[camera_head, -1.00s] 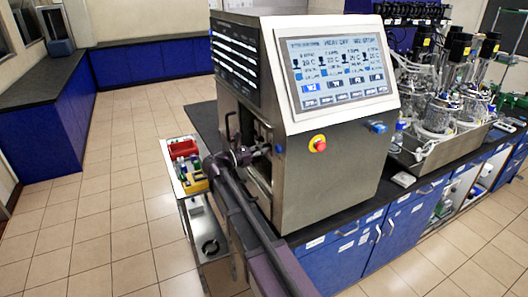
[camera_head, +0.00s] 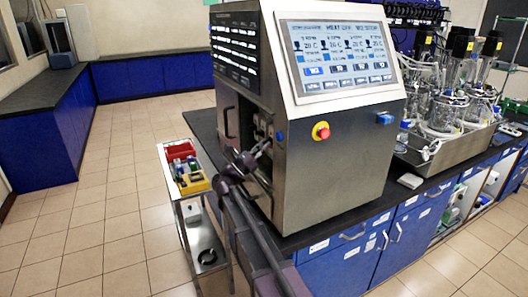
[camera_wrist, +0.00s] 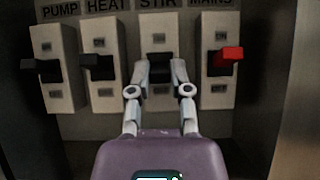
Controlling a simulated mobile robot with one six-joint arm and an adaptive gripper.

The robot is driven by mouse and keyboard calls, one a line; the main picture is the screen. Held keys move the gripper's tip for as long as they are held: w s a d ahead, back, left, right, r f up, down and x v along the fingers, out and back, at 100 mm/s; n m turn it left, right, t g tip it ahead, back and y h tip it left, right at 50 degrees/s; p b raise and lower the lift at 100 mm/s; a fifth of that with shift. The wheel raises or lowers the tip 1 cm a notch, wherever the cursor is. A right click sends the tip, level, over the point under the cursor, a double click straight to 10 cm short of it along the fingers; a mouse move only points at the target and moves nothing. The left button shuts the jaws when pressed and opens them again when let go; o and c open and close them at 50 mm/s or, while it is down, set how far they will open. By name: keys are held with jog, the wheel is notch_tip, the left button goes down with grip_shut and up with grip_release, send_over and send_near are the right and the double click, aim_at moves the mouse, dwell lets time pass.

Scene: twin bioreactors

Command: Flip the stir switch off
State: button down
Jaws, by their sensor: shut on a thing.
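The stir switch (camera_wrist: 157,33) is the third in a row of labelled switches in the wrist view, under the word STIR. My gripper (camera_wrist: 158,70) is right at it, its two fingers shut around the dark lever, which is mostly hidden between the fingertips. In the head view my gripper (camera_head: 262,148) reaches into the open side recess of the control cabinet (camera_head: 335,170). The stir switch cannot be made out there.
Pump (camera_wrist: 58,70) and heat (camera_wrist: 103,67) switches with black levers sit left of stir. The mains switch (camera_wrist: 221,60), with a red lever, is close on the right. A red emergency button (camera_head: 321,131) is on the cabinet front. A cart (camera_head: 207,235) stands left.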

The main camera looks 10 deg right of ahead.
dwell(0.4)
jog(key=c, duration=0.6)
grip_release()
jog(key=shift+o, duration=0.2)
jog(key=shift+r+p, duration=0.25)
jog(key=shift+p, duration=0.4)
